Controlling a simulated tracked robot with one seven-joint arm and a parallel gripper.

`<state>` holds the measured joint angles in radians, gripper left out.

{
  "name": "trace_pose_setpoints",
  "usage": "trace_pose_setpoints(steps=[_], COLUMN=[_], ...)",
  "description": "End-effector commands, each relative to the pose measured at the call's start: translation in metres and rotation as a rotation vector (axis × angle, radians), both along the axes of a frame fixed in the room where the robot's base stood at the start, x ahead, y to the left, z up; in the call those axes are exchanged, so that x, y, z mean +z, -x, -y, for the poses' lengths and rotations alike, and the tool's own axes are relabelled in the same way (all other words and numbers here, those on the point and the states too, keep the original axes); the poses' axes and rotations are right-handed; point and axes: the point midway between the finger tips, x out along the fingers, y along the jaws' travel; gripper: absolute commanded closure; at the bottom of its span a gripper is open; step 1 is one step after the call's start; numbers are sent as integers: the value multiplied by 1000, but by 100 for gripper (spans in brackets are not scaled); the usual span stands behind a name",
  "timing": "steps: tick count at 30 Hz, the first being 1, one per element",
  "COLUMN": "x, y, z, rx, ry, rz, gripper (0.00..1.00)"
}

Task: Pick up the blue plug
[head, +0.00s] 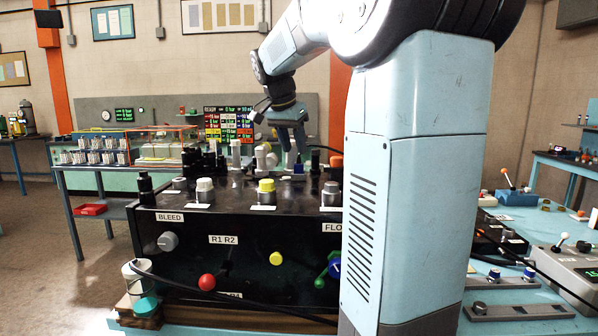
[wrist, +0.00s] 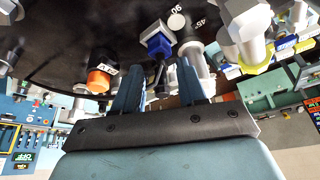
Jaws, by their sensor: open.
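The blue plug (wrist: 159,44) shows in the wrist view as a blue, angular piece at the dark panel's surface, just beyond the gap between my fingertips. A small blue piece on the black bench top (head: 298,168) below my gripper in the head view may be the same plug. My gripper (wrist: 157,78) is open, with its two blue-grey fingers apart. A dark slim part shows between the fingers, and I cannot tell whether they touch anything. In the head view my gripper (head: 291,146) points down over the back of the bench top.
An orange cap (wrist: 100,78) stands beside the left finger in the wrist view. A metal fitting with a yellow collar (wrist: 248,50) stands to the right. Knobs, including a yellow-topped one (head: 266,190), line the bench top's front. A black hose (head: 200,290) crosses the front.

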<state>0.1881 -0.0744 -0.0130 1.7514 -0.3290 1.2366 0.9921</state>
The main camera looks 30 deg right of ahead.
Motion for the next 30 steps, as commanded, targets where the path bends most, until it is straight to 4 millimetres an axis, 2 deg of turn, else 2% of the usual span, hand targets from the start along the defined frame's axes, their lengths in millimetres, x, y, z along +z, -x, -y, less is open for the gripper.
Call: trace_pose_setpoints(steps=[5, 16, 25, 30], x=[-8, -46, -49, -49], y=[-2, -12, -13, -13], z=[3, 23, 24, 24], rx=[1, 3, 4, 4], ry=[0, -1, 0, 0], rz=[0, -1, 1, 0], gripper=[59, 59, 59, 73])
